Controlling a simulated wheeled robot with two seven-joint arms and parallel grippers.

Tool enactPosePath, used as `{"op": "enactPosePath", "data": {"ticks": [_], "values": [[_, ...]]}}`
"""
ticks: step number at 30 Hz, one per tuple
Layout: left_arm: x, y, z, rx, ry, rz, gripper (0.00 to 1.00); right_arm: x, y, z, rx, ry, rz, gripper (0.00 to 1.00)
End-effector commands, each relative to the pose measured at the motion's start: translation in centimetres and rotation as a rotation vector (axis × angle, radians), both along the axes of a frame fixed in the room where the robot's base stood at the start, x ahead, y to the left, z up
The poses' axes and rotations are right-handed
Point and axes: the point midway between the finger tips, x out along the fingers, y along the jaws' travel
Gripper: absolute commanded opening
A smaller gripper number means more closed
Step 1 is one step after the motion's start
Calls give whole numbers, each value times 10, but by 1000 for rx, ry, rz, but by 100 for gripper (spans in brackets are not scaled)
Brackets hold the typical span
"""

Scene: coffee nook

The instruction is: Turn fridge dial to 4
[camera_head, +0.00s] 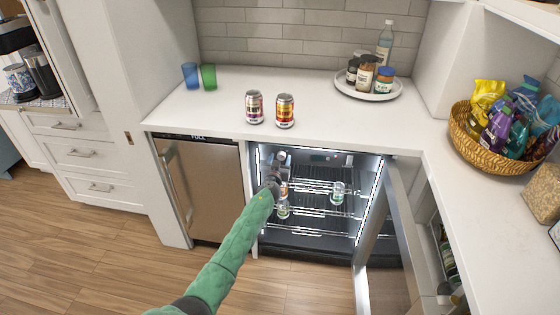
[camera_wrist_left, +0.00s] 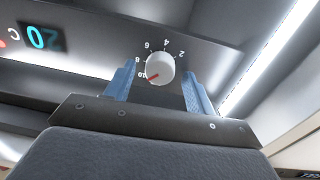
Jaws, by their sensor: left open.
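The fridge dial (camera_wrist_left: 160,69) is a round white knob with a red pointer mark, on the ceiling panel inside the fridge. Numbers 2, 4, 6, 8 and 10 ring it; the red mark points to about 10. My left gripper (camera_wrist_left: 159,84) is open, its two blue fingers on either side of the dial in the wrist view. I cannot tell whether they touch it. In the head view my left gripper (camera_head: 281,160) reaches into the top left of the open, lit fridge (camera_head: 310,238). The dial is too small to make out there. My right gripper is not in view.
A blue digital display (camera_wrist_left: 42,38) is left of the dial. The fridge door (camera_head: 385,245) stands open at the right. Glass bottles or jars (camera_head: 337,193) stand on the wire shelves. Two cans (camera_head: 254,107) stand on the counter above. A closed steel appliance (camera_head: 205,190) is at left.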

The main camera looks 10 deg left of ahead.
Motion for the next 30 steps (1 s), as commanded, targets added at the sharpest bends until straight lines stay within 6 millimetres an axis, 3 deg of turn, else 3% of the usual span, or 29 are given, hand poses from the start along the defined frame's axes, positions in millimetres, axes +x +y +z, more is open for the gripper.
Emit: {"op": "enactPosePath", "data": {"ticks": [11, 15, 18, 30], "values": [[3, 0, 0, 0, 0, 0, 53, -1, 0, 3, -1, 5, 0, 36], [3, 0, 0, 0, 0, 0, 25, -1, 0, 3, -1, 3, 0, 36], [3, 0, 0, 0, 0, 0, 10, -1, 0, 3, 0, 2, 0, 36], [3, -1, 0, 73, -1, 0, 10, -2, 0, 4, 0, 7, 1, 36]]}}
